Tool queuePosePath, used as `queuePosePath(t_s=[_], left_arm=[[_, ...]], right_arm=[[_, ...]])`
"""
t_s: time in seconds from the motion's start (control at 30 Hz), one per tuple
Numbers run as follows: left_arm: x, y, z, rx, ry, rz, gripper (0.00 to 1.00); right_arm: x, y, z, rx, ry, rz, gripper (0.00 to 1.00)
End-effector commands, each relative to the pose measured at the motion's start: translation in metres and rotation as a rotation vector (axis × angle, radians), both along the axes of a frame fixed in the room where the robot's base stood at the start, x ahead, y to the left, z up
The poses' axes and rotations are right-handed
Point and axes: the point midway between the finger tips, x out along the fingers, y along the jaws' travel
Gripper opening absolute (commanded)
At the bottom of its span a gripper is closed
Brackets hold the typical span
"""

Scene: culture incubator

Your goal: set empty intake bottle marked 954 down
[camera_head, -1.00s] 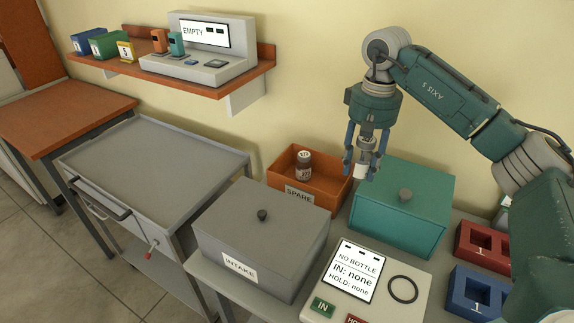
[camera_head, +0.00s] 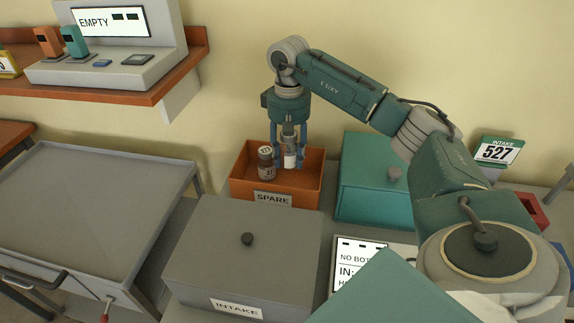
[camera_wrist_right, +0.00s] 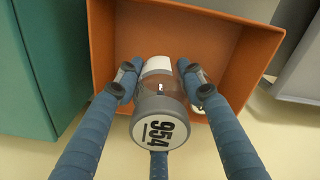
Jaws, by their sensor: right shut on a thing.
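The bottle marked 954 (camera_wrist_right: 160,118) is held between the blue fingers of my right gripper (camera_wrist_right: 160,85); its cap with the number faces the wrist camera. In the head view the right gripper (camera_head: 288,150) is over the orange SPARE bin (camera_head: 310,182), and the bottle's white part (camera_head: 290,160) shows between the fingers. I cannot tell whether the bottle touches the bin floor. A brown bottle with a white label (camera_head: 266,163) stands in the bin, left of the gripper. My left gripper is not in view.
A grey INTAKE box (camera_head: 245,245) is in front of the bin. A teal lidded box (camera_head: 375,190) stands right of it. A grey cart (camera_head: 85,200) is at left. A shelf (camera_head: 150,90) with a device reading EMPTY is above. A 527 sign (camera_head: 497,152) is at right.

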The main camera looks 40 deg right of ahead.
Motion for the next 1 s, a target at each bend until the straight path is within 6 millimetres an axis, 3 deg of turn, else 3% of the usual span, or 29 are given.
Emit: queuePosePath(t_s=[0.03,0.1,0.3,0.43,0.6,1.0], left_arm=[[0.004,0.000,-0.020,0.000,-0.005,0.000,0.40],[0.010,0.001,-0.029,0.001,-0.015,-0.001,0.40],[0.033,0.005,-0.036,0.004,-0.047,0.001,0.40],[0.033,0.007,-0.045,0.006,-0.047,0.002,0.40],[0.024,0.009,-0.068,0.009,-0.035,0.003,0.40],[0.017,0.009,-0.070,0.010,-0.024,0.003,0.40]], right_arm=[[0.000,0.000,-0.023,0.001,0.000,0.000,0.16],[0.000,0.000,-0.036,0.000,0.001,0.000,0.16],[0.000,0.000,-0.049,0.001,-0.001,0.000,0.16],[0.000,0.000,-0.061,0.001,0.000,0.000,0.16],[0.000,0.000,-0.089,0.000,0.000,0.000,0.16],[0.000,0.000,-0.093,0.000,-0.001,0.000,0.16]])
